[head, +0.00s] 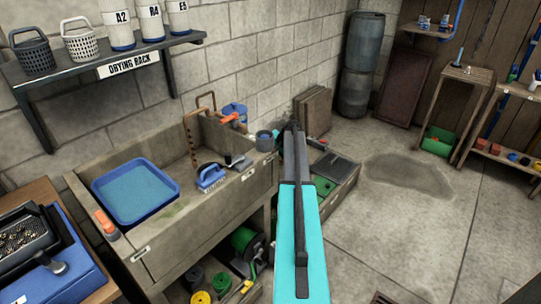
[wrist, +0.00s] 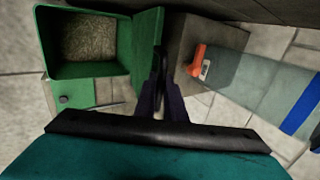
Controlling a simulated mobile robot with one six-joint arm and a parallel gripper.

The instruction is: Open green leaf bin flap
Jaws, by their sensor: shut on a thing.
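In the wrist view the green leaf bin (wrist: 85,15) is at the upper left, open at the top, with dry brown leaf litter inside. Its green flap (wrist: 146,45) is swung up and stands at the bin's right side. My gripper (wrist: 158,82) is shut at the flap's edge; its dark fingers hide the exact point of grip. A smaller green panel with a dark knob (wrist: 72,94) lies beside the bin. In the head view my turquoise arm hides the gripper and most of the bin; a green panel (head: 323,186) shows beside the arm.
A concrete sink (head: 205,210) with a blue tray (head: 136,190) and brush (head: 211,178) stands left of my arm. An orange-handled tool (wrist: 198,60) lies right of the flap. Open floor (head: 400,230) lies to the right; a green crate (head: 437,141) stands farther back.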

